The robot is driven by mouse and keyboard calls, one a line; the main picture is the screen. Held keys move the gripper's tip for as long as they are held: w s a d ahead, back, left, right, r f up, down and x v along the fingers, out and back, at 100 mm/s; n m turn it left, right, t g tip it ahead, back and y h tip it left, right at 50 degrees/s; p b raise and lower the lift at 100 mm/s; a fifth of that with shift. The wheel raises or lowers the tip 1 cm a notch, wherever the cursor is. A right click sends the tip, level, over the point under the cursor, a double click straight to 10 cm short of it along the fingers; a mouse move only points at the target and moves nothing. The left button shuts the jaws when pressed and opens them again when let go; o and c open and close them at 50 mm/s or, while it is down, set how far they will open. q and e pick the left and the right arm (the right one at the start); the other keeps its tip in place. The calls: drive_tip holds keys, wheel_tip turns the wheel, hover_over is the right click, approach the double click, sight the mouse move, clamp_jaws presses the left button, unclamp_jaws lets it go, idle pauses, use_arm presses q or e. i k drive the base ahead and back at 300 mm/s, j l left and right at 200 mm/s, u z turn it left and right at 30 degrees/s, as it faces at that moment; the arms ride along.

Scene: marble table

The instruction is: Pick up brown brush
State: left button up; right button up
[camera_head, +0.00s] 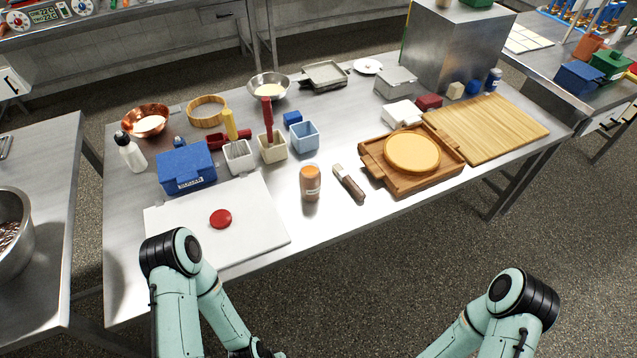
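The brown brush (353,187) lies flat near the front edge of the metal table (330,222). Its dark brown handle points toward the front right, and its pale head points toward the back left. It lies between an orange-brown jar (310,183) and a wooden tray (378,179), apart from both. Bent links of both my arms show at the bottom of the picture, in front of the table. Neither gripper's fingers show.
A white board (258,232) with a red disc (220,219) lies at the front left. The wooden tray holds a round yellow disc (412,152). Small bins (304,136) stand behind the jar. Bare metal surrounds the brush's front end.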

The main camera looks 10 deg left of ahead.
sight(344, 175)
drive_tip(key=i+l, duration=0.35)
drive_tip(key=i+l+u, duration=0.1)
drive_tip(key=i+l, duration=0.25)
drive_tip(key=l, duration=0.25)
